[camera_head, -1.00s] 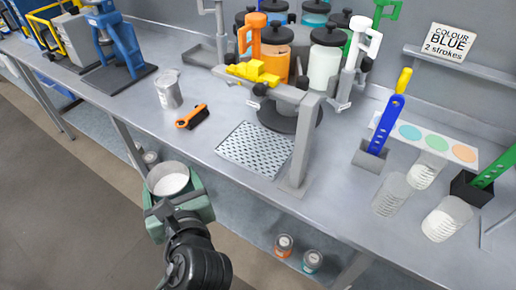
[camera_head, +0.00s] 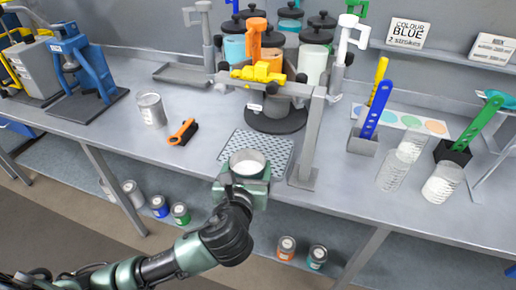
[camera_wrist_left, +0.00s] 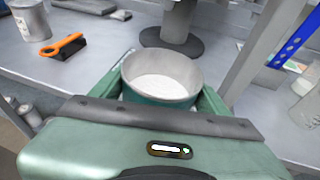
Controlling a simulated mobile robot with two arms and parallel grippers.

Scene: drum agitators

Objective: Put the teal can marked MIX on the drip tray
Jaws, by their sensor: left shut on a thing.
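My left gripper (camera_head: 243,185) is shut on an open-topped can (camera_head: 247,162) with a pale metal inside and white contents. In the left wrist view the can (camera_wrist_left: 163,78) stands upright between my fingers (camera_wrist_left: 165,98), with a teal side just below its rim; no MIX mark can be read. The drip tray (camera_head: 281,150), a perforated plate on the bench, lies behind and partly under the can in the head view. The can hides its near part, and I cannot tell whether they touch. My right gripper is out of view.
A grey stand (camera_head: 305,150) with a yellow-topped arm rises just right of the tray. A round dark base (camera_head: 276,120) with lidded jars stands behind. Clear cups (camera_head: 392,172) stand right.

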